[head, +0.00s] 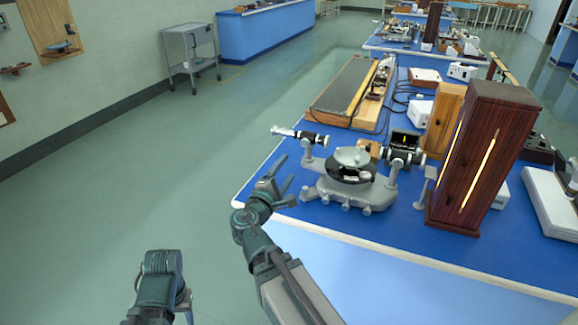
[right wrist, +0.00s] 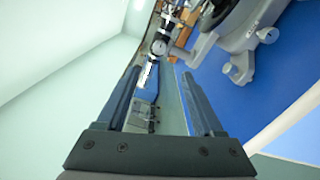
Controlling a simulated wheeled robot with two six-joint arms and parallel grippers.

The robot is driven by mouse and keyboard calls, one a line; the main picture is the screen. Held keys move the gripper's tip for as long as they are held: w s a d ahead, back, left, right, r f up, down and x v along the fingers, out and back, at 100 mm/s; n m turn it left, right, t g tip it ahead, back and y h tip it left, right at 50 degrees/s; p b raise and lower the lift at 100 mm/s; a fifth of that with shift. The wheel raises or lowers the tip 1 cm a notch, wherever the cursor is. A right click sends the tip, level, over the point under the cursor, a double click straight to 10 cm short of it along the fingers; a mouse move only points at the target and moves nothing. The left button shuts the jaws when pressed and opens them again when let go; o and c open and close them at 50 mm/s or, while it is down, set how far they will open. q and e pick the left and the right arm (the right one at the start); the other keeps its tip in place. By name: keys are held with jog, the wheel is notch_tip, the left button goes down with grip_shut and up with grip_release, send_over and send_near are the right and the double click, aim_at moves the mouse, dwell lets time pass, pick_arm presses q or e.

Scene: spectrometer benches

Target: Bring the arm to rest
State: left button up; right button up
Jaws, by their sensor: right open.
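My right gripper (head: 285,172) is open and empty at the front left edge of the blue bench, just left of the grey spectrometer (head: 350,185). In the right wrist view its two fingers (right wrist: 160,75) stand wide apart with nothing gripped. The spectrometer also shows in that view (right wrist: 240,40) beyond and right of the fingers. Its left tube (head: 300,135) lies beyond the fingertips, and I see no contact. My left arm (head: 160,268) shows at the lower left over the floor; its fingers are not clear enough to judge.
The blue bench (head: 260,190) also carries a tall dark wooden lamp housing (head: 485,155), a lighter wooden box (head: 444,118) and a long wood-framed board (head: 345,92). A grey cart (head: 190,58) stands by the wall. The floor (head: 110,190) to the left is clear.

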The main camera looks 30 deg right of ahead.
dwell(0.5)
jog(key=s+a+f+m+g+y, duration=0.45)
jog(key=a+f, duration=0.35)
jog(key=f, duration=0.2)
jog(key=s+a+f+m+g+y, duration=0.35)
jog(key=s+a+f+y, duration=0.2)
jog(key=a+f, duration=0.4)
jog(key=s+a+f+g+y, duration=0.2)
jog(key=s+a+g, duration=0.2)
jog(key=s+a, duration=0.3)
notch_tip(320, 180, up, 12)
jog(key=p, duration=1.2)
jog(key=shift+s+a+r+y+p, duration=0.15)
jog(key=shift+a+r+y+p, duration=0.15)
jog(key=shift+a+p, duration=0.1)
